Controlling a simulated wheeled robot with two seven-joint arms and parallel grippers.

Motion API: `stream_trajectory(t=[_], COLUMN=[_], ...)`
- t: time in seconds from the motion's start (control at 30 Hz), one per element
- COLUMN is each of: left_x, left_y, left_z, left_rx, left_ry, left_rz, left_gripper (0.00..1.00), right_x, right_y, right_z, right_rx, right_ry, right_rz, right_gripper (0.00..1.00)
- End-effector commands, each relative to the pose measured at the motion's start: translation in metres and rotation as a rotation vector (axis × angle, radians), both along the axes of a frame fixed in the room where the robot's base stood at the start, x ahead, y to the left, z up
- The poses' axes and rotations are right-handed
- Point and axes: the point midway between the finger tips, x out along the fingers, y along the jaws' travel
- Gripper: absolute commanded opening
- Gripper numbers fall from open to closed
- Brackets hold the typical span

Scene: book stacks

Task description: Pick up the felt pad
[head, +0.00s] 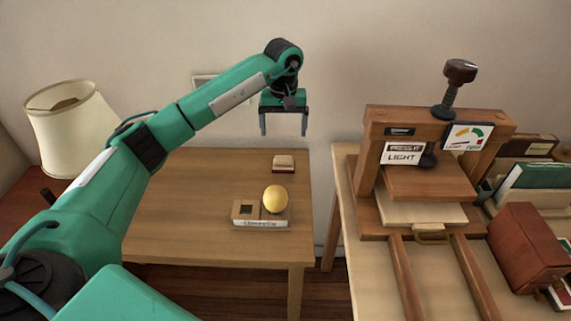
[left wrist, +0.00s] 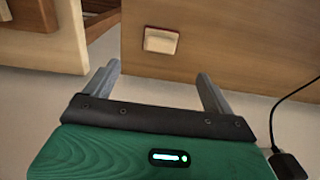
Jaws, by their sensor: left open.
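The felt pad, as I take it, is a small block (head: 284,162) with a cream top and a reddish-brown front, lying near the back right of the wooden table (head: 180,205). In the left wrist view the small block (left wrist: 160,41) lies on the wood just beyond the fingertips, between their lines. My left gripper (head: 284,130) is open and empty, fingers pointing down, above and apart from the block. It also shows in the left wrist view (left wrist: 157,72). My right gripper is not in view.
A lamp (head: 75,125) stands left. Past a gap, a second table holds a wooden press (head: 440,120), a brown box (head: 525,248) and books (head: 540,180).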

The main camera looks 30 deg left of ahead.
Motion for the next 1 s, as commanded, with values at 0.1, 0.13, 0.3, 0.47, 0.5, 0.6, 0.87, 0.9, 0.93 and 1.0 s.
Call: stream_trajectory(t=[0.1,0.13,0.3,0.47,0.5,0.6,0.87,0.9,0.93,1.0], left_x=[-0.001,-0.001,-0.001,-0.001,-0.001,-0.002,-0.003,-0.003,-0.003,-0.003], left_y=[-0.001,-0.001,-0.001,-0.001,-0.001,-0.001,-0.001,-0.001,-0.001,-0.001], left_z=[-0.027,-0.033,-0.058,-0.067,-0.07,-0.083,-0.114,-0.116,-0.117,-0.117], left_rx=[-0.002,-0.002,-0.003,-0.003,-0.004,-0.004,-0.003,-0.003,-0.004,-0.004], left_ry=[0.004,0.005,0.001,0.0,0.0,0.002,0.0,0.0,-0.002,-0.002], left_rz=[0.0,0.0,0.0,0.0,0.0,0.0,0.0,0.0,0.0,0.0], left_gripper=[0.87,0.87,0.87,0.87,0.87,0.87,0.87,0.87,0.87,0.87], right_x=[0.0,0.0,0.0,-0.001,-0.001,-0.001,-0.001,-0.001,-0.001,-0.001], right_y=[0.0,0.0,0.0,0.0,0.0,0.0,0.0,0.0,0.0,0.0], right_z=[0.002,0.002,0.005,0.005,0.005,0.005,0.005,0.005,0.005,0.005], right_rx=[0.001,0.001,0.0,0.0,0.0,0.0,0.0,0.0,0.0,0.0], right_ry=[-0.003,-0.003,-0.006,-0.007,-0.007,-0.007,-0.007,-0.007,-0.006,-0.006], right_rz=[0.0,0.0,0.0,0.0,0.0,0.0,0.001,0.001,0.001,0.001], right_gripper=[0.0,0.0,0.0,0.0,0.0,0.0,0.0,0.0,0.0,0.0])
